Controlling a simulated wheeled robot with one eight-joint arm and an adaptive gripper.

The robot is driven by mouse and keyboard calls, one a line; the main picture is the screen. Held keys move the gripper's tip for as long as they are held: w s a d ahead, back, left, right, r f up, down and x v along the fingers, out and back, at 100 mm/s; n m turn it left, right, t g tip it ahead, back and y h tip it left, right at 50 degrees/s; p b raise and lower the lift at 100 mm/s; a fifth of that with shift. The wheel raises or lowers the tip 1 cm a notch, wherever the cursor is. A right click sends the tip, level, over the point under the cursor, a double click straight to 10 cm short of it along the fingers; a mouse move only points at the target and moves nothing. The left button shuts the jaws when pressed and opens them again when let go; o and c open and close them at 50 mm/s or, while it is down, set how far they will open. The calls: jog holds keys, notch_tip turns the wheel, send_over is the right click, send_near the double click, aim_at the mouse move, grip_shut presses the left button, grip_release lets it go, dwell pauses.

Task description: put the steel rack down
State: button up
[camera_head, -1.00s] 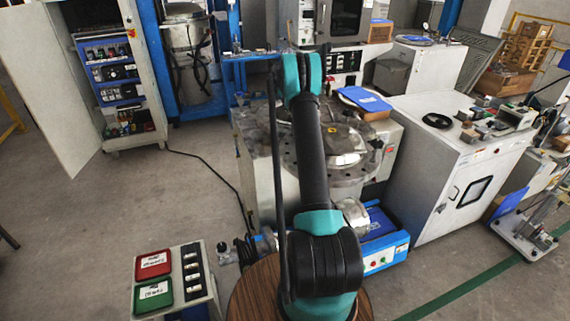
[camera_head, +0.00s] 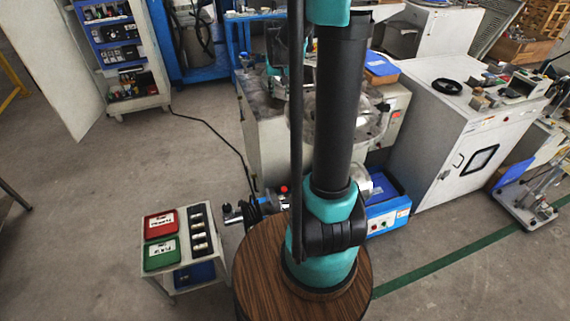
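My arm, with a long black link and teal joints, rises through the middle of the view from a round wood-grain top. A teal part of it shows behind, left of the link, but my gripper cannot be made out; the arm hides that area. I cannot make out a steel rack for certain. A round steel machine table (camera_head: 376,128) is partly hidden behind my arm. A small cart at the lower left carries a red tray (camera_head: 161,224), a green tray (camera_head: 161,254) and a dark strip of slots with pale pieces (camera_head: 201,230).
A white cabinet (camera_head: 432,140) with a black ring (camera_head: 447,86) and small blocks on top stands at right. A blue-and-white control box (camera_head: 388,213) sits low near my arm. A dark cable crosses the floor. Floor at left and front right is clear.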

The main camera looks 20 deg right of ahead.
jog(key=s+a+f+n, duration=0.1)
jog(key=s+a+f, duration=0.2)
jog(key=s, duration=1.1)
jog(key=s+a+f+n+y, duration=0.1)
jog(key=s+a+f, duration=0.3)
jog(key=s, duration=1)
jog(key=shift+s+f+n, duration=0.15)
jog(key=shift+f+n, duration=0.55)
jog(key=shift+f, duration=0.15)
jog(key=shift+d, duration=0.1)
